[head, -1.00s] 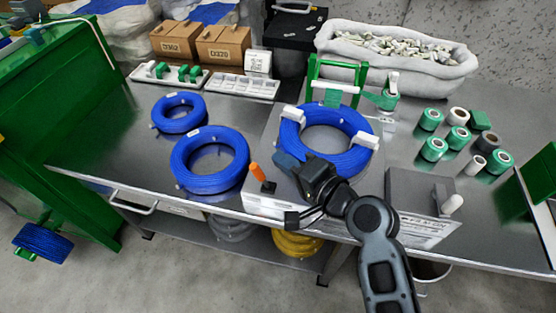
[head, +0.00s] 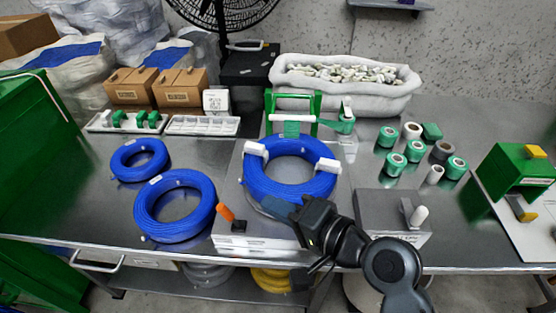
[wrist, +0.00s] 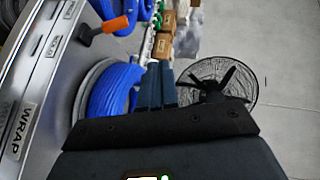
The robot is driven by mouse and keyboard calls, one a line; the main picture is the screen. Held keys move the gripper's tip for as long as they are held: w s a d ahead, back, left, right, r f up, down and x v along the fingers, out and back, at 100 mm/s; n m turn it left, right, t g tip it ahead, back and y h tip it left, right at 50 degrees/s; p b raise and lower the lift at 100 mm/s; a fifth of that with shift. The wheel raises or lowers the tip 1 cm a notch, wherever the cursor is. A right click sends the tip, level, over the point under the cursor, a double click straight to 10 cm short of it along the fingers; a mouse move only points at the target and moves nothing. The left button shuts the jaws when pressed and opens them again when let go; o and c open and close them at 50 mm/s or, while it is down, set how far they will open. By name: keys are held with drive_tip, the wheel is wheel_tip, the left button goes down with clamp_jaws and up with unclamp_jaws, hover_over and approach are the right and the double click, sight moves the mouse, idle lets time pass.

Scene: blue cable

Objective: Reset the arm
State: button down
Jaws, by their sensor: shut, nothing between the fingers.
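My arm reaches in from the bottom right of the head view, bent at its joints. My gripper (head: 277,206) is shut and empty, in front of the near edge of the blue cable coil (head: 292,168) on the wrapping station. In the wrist view its two dark blue fingers (wrist: 161,85) lie together, with the blue coil (wrist: 105,95) to their left in the picture. I cannot tell whether the fingers touch the coil. White clips sit on the coil's left and right sides.
Two more blue coils (head: 175,205) (head: 139,159) lie on the steel table at left. An orange lever (head: 225,212) stands close left of my gripper. A grey block with a white handle (head: 392,215) is at right. Several tape rolls (head: 414,150) and a green frame (head: 293,103) stand behind.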

drive_tip(key=s+d+f+t+h, duration=0.2)
drive_tip(key=s+d+f+h, duration=0.2)
drive_tip(key=s+d, duration=0.45)
drive_tip(key=s+d+f+t+h, duration=0.2)
drive_tip(key=s+d+f+h, duration=0.2)
drive_tip(key=s+d, duration=0.4)
drive_tip(key=s+d+r+n+h, duration=0.2)
drive_tip(key=s+r, duration=0.3)
drive_tip(key=s, duration=0.3)
drive_tip(key=s+d+r+n+t+h, duration=0.1)
drive_tip(key=s+d+r+n+h, duration=0.1)
drive_tip(key=s+r, duration=0.4)
drive_tip(key=s+d+n, duration=0.1)
drive_tip(key=s+d, duration=0.1)
drive_tip(key=s, duration=0.1)
drive_tip(key=shift+s+d+n+t, duration=0.2)
drive_tip(key=shift+s+n+t, duration=0.05)
drive_tip(key=shift+n+t, duration=0.05)
drive_tip(key=c, duration=1.8)
unclamp_jaws()
